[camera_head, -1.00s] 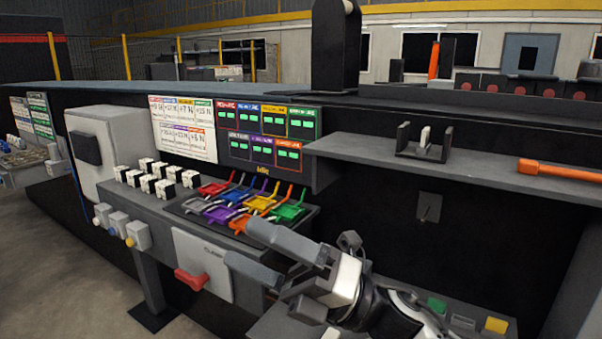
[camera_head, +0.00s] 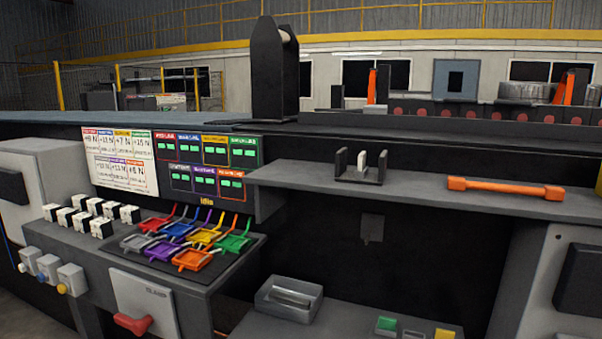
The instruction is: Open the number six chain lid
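Several coloured chain lids with upright handles lie in two rows on the dark bench top. The back row has a red lid (camera_head: 156,225), a blue lid (camera_head: 177,230), a yellow lid (camera_head: 204,237) and a green lid (camera_head: 234,243). The front row has a grey lid (camera_head: 137,242), a purple lid (camera_head: 163,251) and an orange lid (camera_head: 192,260). I cannot read any numbers on them, so I cannot tell which is number six. All look flat. Neither of my grippers is in view.
A display panel (camera_head: 206,164) stands behind the lids, beside a white chart (camera_head: 120,160). White switches (camera_head: 92,216) are left of them. A shelf (camera_head: 420,190) juts out at right, bearing an orange bar (camera_head: 505,188). A grey box (camera_head: 289,298) sits on the lower bench.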

